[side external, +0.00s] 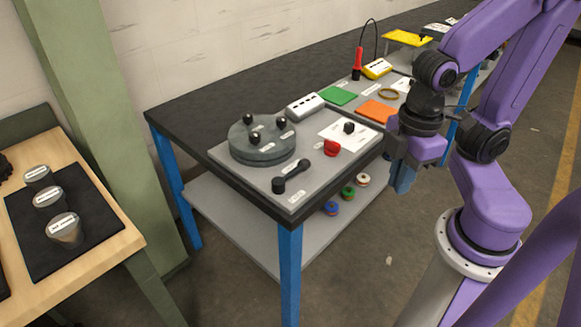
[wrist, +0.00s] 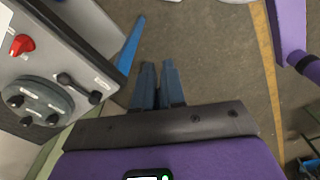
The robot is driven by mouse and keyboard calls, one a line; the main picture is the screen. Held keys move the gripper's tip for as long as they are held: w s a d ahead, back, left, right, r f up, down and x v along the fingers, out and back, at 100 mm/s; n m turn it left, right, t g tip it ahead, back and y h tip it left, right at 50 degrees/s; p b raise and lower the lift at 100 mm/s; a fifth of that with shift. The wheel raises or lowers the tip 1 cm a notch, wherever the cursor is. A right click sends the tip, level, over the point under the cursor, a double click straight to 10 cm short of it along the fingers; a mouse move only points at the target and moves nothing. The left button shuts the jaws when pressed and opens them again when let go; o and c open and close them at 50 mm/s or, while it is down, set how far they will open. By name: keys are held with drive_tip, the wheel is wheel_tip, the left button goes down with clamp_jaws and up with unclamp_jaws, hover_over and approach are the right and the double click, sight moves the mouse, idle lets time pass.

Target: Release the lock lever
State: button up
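The lock lever, a dark grey handle with a round hub (side external: 278,185), lies at the front corner of the grey panel (side external: 222,151). Its arm points back and to the right in the side view. In the wrist view the lever (wrist: 80,86) is left of my fingers. My gripper (side external: 402,185) hangs past the table's right edge, over the floor, well apart from the lever. In the wrist view the blue fingertips (wrist: 157,64) are close together with nothing seen between them; whether they touch is unclear. The lever's small label is unreadable.
A round grey plate with black knobs (side external: 262,140) stands behind the lever. A red knob (side external: 332,147) and a white card with a black knob (side external: 348,128) are to its right. Colored spools (side external: 348,192) sit on the lower shelf. Space above the lever looks clear.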

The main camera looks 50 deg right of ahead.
drive_tip(key=w+a+n, duration=0.1)
drive_tip(key=w+n, duration=0.1)
drive_tip(key=w, duration=0.1)
drive_tip(key=w+a+r+n, duration=0.1)
drive_tip(key=w+n, duration=0.1)
drive_tip(key=w, duration=0.1)
drive_tip(key=w+a+n+g, duration=0.1)
drive_tip(key=w, duration=0.2)
drive_tip(key=shift+w+a+r+n+h, duration=0.1)
drive_tip(key=shift+r+n+h, duration=0.2)
drive_tip(key=shift+n+h, duration=0.1)
clamp_jaws()
drive_tip(key=w+d+f+n+g, duration=0.1)
drive_tip(key=w+d+n, duration=0.2)
drive_tip(key=w+n, duration=0.2)
drive_tip(key=w+d+f+n, duration=0.2)
drive_tip(key=w+d+n, duration=0.2)
drive_tip(key=w, duration=0.7)
drive_tip(key=w+d+f+n+g+y, duration=0.1)
drive_tip(key=w+d+f+n, duration=0.1)
drive_tip(key=w+n, duration=0.4)
drive_tip(key=w+d, duration=0.1)
drive_tip(key=w, duration=0.2)
drive_tip(key=shift+d+g, duration=0.3)
drive_tip(key=shift+d, duration=0.1)
drive_tip(key=shift+f, duration=0.15)
drive_tip(key=x, duration=1)
drive_tip(key=shift+s, duration=0.1)
